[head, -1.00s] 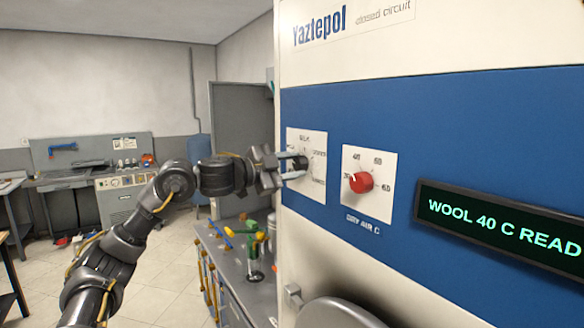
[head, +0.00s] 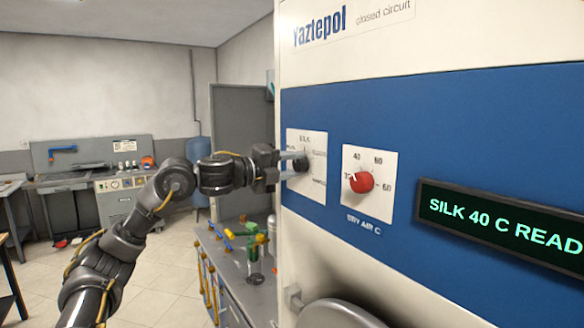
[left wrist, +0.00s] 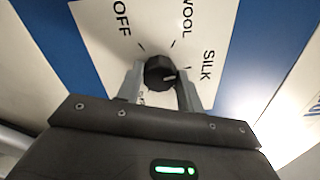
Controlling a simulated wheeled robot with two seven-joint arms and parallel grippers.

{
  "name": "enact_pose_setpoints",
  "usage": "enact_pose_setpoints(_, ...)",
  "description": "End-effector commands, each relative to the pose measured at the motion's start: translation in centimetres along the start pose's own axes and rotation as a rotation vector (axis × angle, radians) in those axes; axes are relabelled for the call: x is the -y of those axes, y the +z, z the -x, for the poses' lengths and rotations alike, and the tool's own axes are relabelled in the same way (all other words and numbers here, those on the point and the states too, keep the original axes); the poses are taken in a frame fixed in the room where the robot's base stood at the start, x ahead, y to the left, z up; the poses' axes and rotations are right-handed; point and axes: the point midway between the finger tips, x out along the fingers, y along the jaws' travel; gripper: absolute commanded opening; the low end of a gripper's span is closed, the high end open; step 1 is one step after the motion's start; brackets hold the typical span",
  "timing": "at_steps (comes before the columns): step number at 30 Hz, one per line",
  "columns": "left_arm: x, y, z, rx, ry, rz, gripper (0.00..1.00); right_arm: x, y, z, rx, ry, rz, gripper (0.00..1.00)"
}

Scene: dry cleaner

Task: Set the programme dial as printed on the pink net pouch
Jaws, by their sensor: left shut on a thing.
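The black programme dial (head: 301,163) is on a white plate (head: 318,139) at the left of the machine's blue panel. My left gripper (head: 292,164) is shut on it from the left. OFF and WOOL labels also show there; another label is partly hidden by a finger. The display (head: 505,226) reads "SILK 40 C READ", cut off at the picture edge. The pink net pouch and my right gripper are not in view.
A red dry-air temperature knob (head: 361,182) is right of the programme dial. A round machine door (head: 340,314) is below. A grey bench (head: 236,262) with coloured bottles or tools stands at lower left of the machine. Open floor lies behind my arm.

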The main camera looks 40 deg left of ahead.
Motion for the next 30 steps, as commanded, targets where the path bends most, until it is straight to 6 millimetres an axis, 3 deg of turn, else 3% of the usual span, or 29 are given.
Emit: enact_pose_setpoints(30, -0.25, -0.30, -0.09, -0.009, 0.005, -0.964, 0.14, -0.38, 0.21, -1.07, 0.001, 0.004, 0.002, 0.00)
